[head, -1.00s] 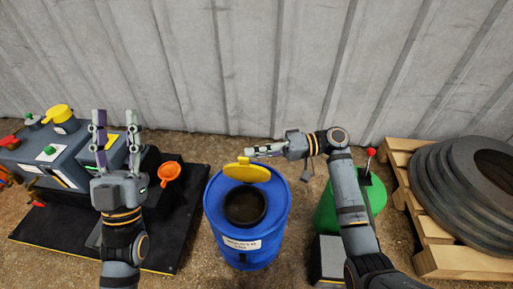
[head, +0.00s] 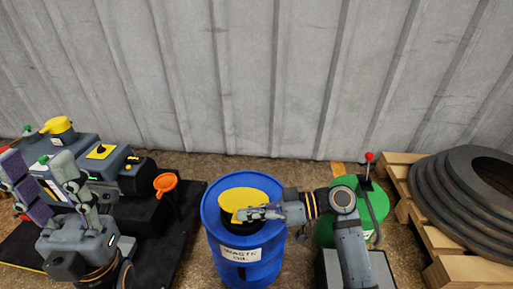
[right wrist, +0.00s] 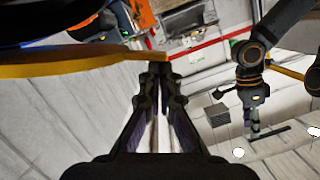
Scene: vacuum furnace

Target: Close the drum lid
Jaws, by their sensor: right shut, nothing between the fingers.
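In the right wrist view the lid (right wrist: 75,66) is a yellow band by the fingertips (right wrist: 160,70). My left gripper (head: 36,160) is open and empty at the far left, away from the drum.
A grey machine with a yellow cap (head: 57,125) stands at the left on a black platform. An orange funnel (head: 166,182) is left of the drum.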

